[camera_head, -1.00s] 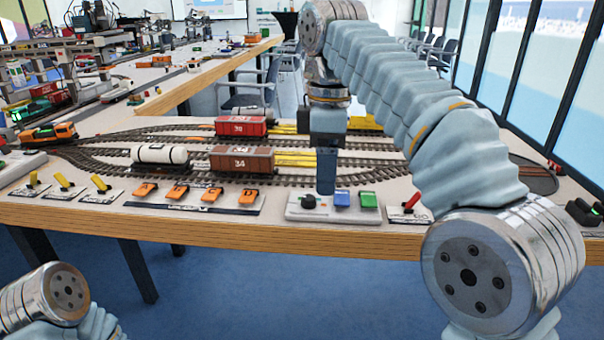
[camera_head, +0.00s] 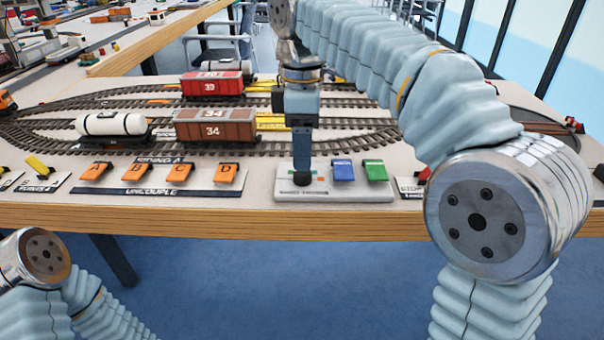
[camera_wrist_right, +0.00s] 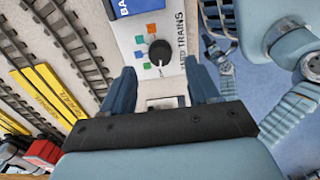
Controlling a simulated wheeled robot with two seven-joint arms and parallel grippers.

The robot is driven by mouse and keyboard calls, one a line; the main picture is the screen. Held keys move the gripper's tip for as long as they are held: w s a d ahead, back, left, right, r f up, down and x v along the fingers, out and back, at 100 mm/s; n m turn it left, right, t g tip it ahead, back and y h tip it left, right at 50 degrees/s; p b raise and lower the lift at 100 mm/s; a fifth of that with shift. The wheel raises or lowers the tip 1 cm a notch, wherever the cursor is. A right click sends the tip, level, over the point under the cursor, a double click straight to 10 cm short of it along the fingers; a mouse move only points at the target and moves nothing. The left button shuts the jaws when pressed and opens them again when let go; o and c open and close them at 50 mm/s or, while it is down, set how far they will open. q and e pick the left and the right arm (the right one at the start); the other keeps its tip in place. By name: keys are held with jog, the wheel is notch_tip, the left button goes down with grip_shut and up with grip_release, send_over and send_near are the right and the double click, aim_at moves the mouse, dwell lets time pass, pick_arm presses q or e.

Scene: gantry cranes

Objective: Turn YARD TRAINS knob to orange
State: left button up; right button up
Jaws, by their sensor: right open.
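The YARD TRAINS knob (camera_wrist_right: 159,52) is a round black dial with a pale pointer line. In the right wrist view the line points down toward my gripper. The knob (camera_head: 303,181) sits on a light grey control panel (camera_head: 350,193) at the table's front. My right gripper (camera_wrist_right: 162,80) is open, with one finger on each side of the view and nothing between them. In the head view its fingers (camera_head: 301,160) point down just above and behind the knob; contact cannot be told. My left gripper is out of view.
A blue button (camera_head: 343,170) and a green button (camera_head: 375,170) are right of the knob. Several orange levers (camera_head: 137,173) are on a panel to the left. Tracks with a red wagon (camera_head: 211,86), a brown wagon (camera_head: 213,127) and a white tanker (camera_head: 112,124) lie behind.

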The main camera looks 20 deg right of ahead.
aim_at(302, 176)
notch_tip(302, 176, down, 4)
jog(key=shift+f+b, duration=0.25)
jog(key=shift+b, duration=0.2)
jog(key=c, duration=1)
jog(key=shift+c, duration=0.2)
